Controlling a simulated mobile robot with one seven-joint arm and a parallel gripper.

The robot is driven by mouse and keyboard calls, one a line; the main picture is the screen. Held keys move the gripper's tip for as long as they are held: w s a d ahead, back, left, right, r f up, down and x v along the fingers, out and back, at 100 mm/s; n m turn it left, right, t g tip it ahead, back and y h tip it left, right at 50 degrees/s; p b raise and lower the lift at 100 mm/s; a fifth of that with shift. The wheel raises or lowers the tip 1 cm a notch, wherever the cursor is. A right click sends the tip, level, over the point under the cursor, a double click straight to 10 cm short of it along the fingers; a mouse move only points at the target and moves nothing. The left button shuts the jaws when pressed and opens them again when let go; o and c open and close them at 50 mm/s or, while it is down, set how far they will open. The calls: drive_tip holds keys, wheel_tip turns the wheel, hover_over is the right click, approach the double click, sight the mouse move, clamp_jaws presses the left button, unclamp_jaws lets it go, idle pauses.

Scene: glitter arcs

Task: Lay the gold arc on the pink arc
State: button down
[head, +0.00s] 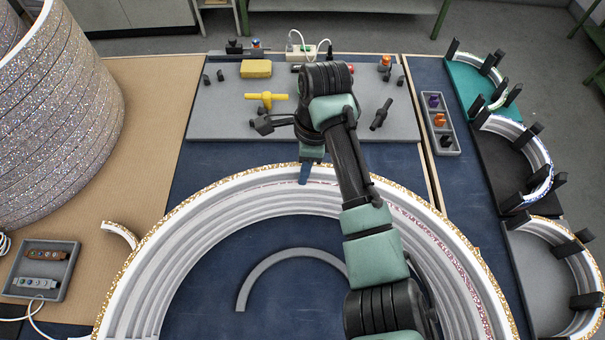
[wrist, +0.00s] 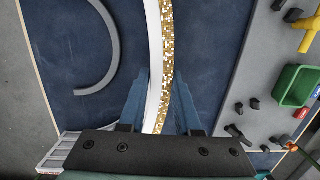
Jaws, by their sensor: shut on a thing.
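The gold arc (head: 235,178) is a large white curved piece with gold glitter along its outer edge. My gripper (head: 304,174) is shut on it near the middle of its curve. In the wrist view, my gripper's two blue fingers (wrist: 163,82) stand on either side of the gold arc (wrist: 166,45). The pink arc (head: 268,187) shows as a thin pink glitter line just inside the gold arc, above several white tiers. Any gap between the two arcs cannot be told. In the wrist view the pink arc is not visible. My arm covers part of both arcs in the head view.
A thin grey arc (head: 265,265) lies on the blue mat inside the curve. A grey board (head: 220,120) with small fittings and a yellow block (head: 256,68) is behind. Holders with glitter arcs (head: 535,160) line the right side. A tall glittery stack (head: 60,110) stands left.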

drive_tip(key=shift+f, duration=1.55)
drive_tip(key=c, duration=0.6)
unclamp_jaws()
drive_tip(key=r, duration=0.4)
drive_tip(key=d+r, duration=0.1)
drive_tip(key=r, duration=0.3)
drive_tip(key=r+p, duration=0.1)
drive_tip(key=r, duration=0.3)
drive_tip(key=shift+d+r, duration=0.1)
drive_tip(key=shift+d, duration=0.1)
